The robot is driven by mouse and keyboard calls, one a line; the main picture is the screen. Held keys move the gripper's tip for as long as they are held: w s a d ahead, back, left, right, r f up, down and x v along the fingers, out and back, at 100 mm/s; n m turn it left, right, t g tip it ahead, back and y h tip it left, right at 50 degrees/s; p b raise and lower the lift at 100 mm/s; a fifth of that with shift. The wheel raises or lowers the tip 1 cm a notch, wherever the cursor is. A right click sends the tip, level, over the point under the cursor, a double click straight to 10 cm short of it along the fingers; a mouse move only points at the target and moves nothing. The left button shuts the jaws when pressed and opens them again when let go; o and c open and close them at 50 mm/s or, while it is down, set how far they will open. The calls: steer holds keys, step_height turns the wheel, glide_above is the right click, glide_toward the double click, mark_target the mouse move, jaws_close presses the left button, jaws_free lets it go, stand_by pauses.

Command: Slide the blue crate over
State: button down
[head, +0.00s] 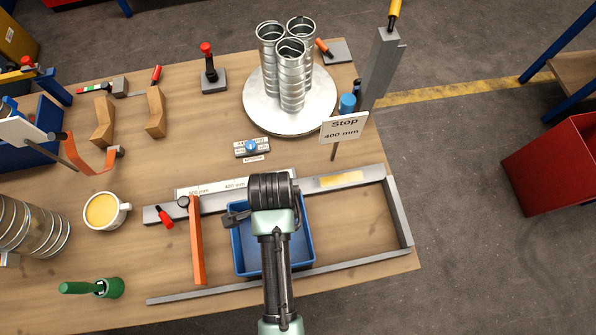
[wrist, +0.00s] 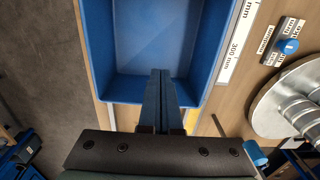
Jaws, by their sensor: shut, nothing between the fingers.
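The blue crate (head: 243,262) stands on the workbench between two grey rails, partly hidden under my arm in the head view. It looks empty. The wrist view shows its open inside and rim (wrist: 97,60). My gripper (wrist: 162,74) is shut and empty, with its fingers overlapping the crate's near wall in the wrist view. I cannot tell if they touch that wall. The fingertips are hidden in the head view. A sign reading "Stop 400 mm" (head: 343,130) stands behind the far rail. A scale strip (head: 205,188) lies along that rail.
An orange bar (head: 197,245) crosses between the rails, just left of the crate. The framed area right of the crate (head: 350,225) is clear, closed by a grey end bar (head: 398,212). A mug (head: 105,211) and a round plate with metal ducts (head: 255,105) stand outside the rails.

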mark_target(299, 231)
steer(key=f, duration=0.7)
steer(key=f+b, duration=0.1)
steer(key=f, duration=0.2)
steer(key=shift+s+d+f, duration=0.2)
steer(key=shift+s+d, duration=0.05)
steer(key=shift+s, duration=0.1)
steer(key=d, duration=0.2)
steer(key=shift+w+d+r+p, duration=0.25)
steer(key=shift+w+d+p, duration=0.05)
steer(key=shift+w+p, duration=0.1)
steer(key=shift+w+d, duration=0.25)
steer(key=shift+d, duration=0.35)
steer(key=w+d+b, duration=0.1)
steer(key=w+d, duration=0.1)
steer(key=d, duration=0.5)
steer(key=w+d+b, duration=0.2)
steer(key=d, duration=0.6)
steer(key=w+d+b, duration=0.1)
steer(key=w+d, duration=0.1)
steer(key=d, duration=0.5)
steer(key=shift+w+d+b, duration=0.15)
steer(key=shift+b, duration=0.2)
